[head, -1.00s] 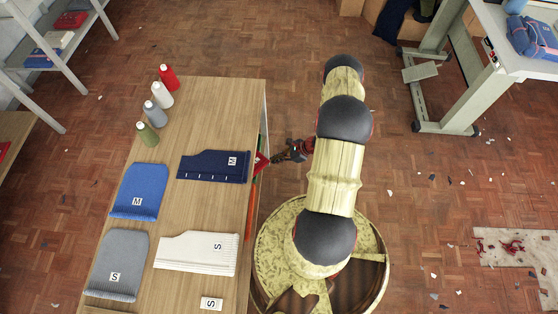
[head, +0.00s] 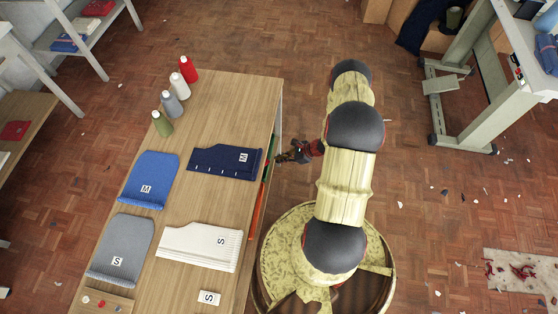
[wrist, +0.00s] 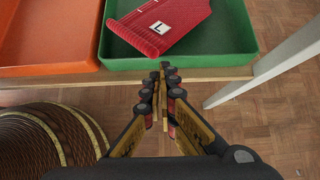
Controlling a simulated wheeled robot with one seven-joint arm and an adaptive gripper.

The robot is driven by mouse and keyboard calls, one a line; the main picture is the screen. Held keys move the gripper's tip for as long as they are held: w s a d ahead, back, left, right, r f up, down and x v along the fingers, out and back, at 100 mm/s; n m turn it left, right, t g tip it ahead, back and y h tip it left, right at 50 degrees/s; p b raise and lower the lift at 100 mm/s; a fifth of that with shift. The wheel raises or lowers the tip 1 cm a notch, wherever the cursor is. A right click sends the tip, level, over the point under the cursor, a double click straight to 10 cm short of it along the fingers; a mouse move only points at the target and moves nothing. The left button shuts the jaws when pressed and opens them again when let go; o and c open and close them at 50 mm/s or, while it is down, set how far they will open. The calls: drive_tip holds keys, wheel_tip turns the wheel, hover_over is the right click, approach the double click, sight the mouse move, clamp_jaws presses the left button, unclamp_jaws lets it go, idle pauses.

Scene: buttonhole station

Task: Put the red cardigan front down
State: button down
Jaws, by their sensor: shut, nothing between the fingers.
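The red cardigan front (wrist: 165,24), a ribbed knit piece with a white "L" label, lies in the green tray (wrist: 225,45) in the wrist view. Its upper part is cut off by the picture's edge. My gripper (wrist: 162,72) is shut and empty, just in front of the tray's near rim and apart from the red front. In the head view my gripper (head: 281,158) is beside the right edge of the table. Only a thin green strip of the tray (head: 270,152) shows there, and the red front is hidden.
An orange tray (wrist: 45,65) stands left of the green one. On the tabletop (head: 200,120) lie a navy front (head: 222,162), a white front (head: 195,246), a blue panel (head: 145,188) and a grey panel (head: 118,245). Several thread cones stand behind. A pale table leg (wrist: 265,75) is right of my gripper.

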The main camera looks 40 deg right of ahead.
drive_tip(key=p+v, duration=0.3)
drive_tip(key=v, duration=0.8)
drive_tip(key=shift+s+d+f, duration=0.3)
drive_tip(key=shift+s, duration=0.05)
drive_tip(key=shift+a, duration=0.1)
drive_tip(key=s+a+n+g+y, duration=0.1)
drive_tip(key=s+a+n+y, duration=0.1)
drive_tip(key=s+a, duration=0.25)
drive_tip(key=s+a+r+n+g+h, duration=0.1)
drive_tip(key=a+r+n+g, duration=0.3)
drive_tip(key=r, duration=0.8)
drive_tip(key=s+a+r+n+g+h, duration=0.1)
drive_tip(key=a+r+n+h, duration=0.1)
drive_tip(key=r+n, duration=0.8)
drive_tip(key=s+a+r+n+g+h, duration=0.1)
drive_tip(key=a+r+n+g, duration=0.15)
drive_tip(key=r, duration=1.25)
drive_tip(key=s+a+r+n+t+h, duration=0.2)
drive_tip(key=a+r, duration=0.5)
drive_tip(key=r, duration=0.4)
drive_tip(key=s+a+r+n+t+h, duration=0.1)
drive_tip(key=a+r+n+t, duration=0.4)
drive_tip(key=r, duration=0.7)
drive_tip(key=a+n+h, duration=0.1)
drive_tip(key=a+n, duration=0.1)
drive_tip(key=shift+s+a, duration=0.35)
